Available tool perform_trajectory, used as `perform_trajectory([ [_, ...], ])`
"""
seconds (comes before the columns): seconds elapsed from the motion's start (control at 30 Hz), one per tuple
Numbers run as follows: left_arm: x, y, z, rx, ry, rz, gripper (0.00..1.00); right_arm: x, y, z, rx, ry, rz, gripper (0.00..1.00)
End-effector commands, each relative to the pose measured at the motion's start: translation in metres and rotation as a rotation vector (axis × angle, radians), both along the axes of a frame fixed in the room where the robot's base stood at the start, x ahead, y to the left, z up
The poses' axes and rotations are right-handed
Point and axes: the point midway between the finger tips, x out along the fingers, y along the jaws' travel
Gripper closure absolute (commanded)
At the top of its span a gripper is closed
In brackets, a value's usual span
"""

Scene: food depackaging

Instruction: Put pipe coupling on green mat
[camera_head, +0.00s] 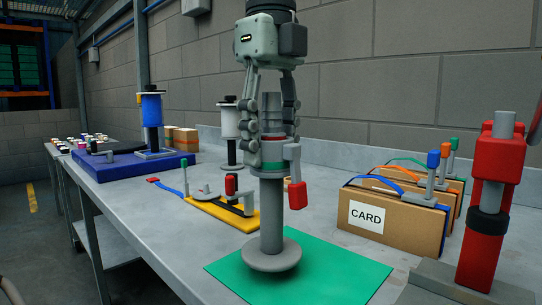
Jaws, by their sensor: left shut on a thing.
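My left gripper (272,150) comes down from the top middle, its fingers closed on both sides of a grey upright piece (271,215). This piece, which I take to be the pipe coupling, has a green and red band, a red-tipped side lever and a wide round foot. It is upright. Its foot is over the back left part of the green mat (345,270); I cannot tell whether it touches the mat or hangs just above it. The fingers partly hide its upper part. My right gripper is not in view.
A yellow tray (205,207) with small fittings lies left of the mat. Cardboard boxes (397,222), one marked CARD, stand at right behind the mat. A red clamp-like stand (490,190) is at far right. A blue base (110,165) with a blue cylinder (152,110) is at back left.

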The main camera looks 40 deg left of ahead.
Motion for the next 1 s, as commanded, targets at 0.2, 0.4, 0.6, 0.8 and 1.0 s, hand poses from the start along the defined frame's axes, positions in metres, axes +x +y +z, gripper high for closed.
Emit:
perform_trajectory([
  [0.2,0.0,0.0,-0.022,-0.001,-0.002,-0.002,1.0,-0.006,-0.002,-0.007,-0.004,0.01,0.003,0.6],
  [0.4,0.0,0.0,-0.023,-0.001,-0.003,-0.001,1.0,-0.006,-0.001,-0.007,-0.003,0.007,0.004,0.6],
  [0.6,0.0,0.0,-0.024,-0.001,-0.003,0.0,1.0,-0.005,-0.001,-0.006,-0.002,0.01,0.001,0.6],
  [0.8,0.0,0.0,-0.026,-0.001,-0.001,0.0,0.4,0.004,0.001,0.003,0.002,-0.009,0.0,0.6],
  [1.0,-0.001,0.0,-0.026,-0.001,0.0,0.0,0.31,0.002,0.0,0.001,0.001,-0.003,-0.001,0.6],
])
